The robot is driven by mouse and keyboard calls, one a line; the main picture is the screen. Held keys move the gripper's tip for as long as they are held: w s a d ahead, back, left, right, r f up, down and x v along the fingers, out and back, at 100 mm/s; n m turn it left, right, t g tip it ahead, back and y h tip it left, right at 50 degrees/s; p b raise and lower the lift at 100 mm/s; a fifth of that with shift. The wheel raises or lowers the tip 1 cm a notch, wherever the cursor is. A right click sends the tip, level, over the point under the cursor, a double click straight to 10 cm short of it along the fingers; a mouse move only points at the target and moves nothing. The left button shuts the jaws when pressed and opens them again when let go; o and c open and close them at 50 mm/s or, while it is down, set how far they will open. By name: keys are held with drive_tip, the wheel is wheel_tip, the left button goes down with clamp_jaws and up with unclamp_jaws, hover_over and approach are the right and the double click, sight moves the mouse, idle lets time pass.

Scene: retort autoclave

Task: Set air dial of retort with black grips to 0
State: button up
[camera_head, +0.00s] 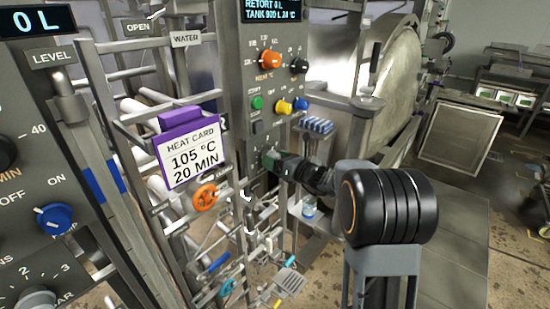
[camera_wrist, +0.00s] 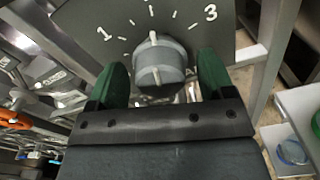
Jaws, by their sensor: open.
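The grey air dial (camera_wrist: 160,66) sits on a dark panel in the wrist view, with the numbers 1 and 3 on its scale. Its white line points up, between 1 and 3; the 0 mark is not in view. My gripper (camera_wrist: 162,72) is open, with one green finger on each side of the dial. I cannot tell whether the fingers touch it. In the head view my gripper (camera_head: 272,160) is at the lower part of the middle control panel (camera_head: 236,75) and hides the dial. A black grip (camera_head: 375,56) shows by the round retort door (camera_head: 392,75).
A purple-topped heat card (camera_head: 190,155) hangs on the left rails. Another panel with a grey dial (camera_head: 38,297) stands at far left.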

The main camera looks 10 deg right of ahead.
drive_tip(key=shift+w+a, duration=0.2)
drive_tip(key=shift+w, duration=0.1)
drive_tip(key=c, duration=0.9)
drive_tip(key=shift+f, duration=0.1)
